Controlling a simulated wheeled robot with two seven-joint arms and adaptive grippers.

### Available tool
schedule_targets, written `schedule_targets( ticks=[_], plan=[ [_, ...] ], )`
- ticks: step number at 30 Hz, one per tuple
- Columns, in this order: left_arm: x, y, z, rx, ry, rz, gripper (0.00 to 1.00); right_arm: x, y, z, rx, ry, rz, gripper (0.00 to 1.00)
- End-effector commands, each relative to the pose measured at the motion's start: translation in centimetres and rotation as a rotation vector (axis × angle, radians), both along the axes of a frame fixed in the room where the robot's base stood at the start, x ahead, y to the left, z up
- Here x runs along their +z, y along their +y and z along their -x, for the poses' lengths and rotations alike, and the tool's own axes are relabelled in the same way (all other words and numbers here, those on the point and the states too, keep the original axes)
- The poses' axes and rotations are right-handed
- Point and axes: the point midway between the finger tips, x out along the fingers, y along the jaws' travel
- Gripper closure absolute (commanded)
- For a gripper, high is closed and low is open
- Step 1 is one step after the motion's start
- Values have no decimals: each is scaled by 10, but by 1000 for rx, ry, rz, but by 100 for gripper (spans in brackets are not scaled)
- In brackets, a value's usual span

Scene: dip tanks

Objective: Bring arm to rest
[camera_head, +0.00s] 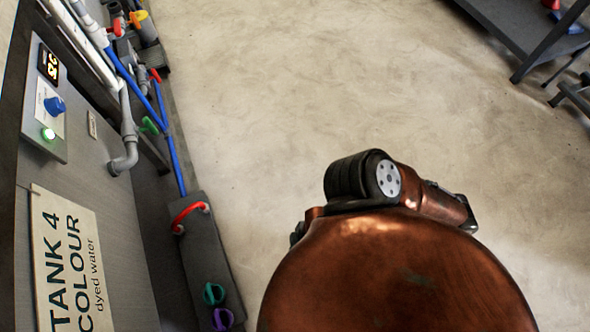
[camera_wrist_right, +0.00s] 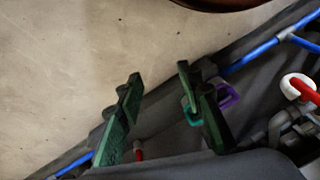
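My right gripper (camera_wrist_right: 160,82) shows in the right wrist view as two dark green fingers spread apart. It is open, with nothing held between the fingers. A grey panel and bare floor show behind them. The teal handle (camera_wrist_right: 192,112) and the purple handle (camera_wrist_right: 229,97) are partly behind the right-hand finger. Neither gripper shows in the head view, where a copper-coloured part of my own body fills the lower middle. My left gripper is in neither view.
In the head view, the tank 4 panel (camera_head: 28,172) stands at the left with pipes and coloured valves. A grey block carries a red handle (camera_head: 187,212), a teal handle (camera_head: 213,293) and a purple handle (camera_head: 222,319). A dark table (camera_head: 515,22) is at the upper right. The floor (camera_head: 290,90) between is clear.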

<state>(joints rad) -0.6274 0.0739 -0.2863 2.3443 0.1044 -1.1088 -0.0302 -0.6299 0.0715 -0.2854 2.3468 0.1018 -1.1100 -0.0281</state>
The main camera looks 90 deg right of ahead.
Motion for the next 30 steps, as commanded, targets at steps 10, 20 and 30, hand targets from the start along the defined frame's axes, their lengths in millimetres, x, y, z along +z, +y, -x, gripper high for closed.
schedule_targets(
  ticks=[10,20,30],
  plan=[
    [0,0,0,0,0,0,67,-1,1,0,3,0,-1,66],
    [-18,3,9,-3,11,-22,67,-18,-3,8,8,8,21,66],
    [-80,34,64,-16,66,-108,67,-81,-34,64,22,66,107,66]
  ],
)
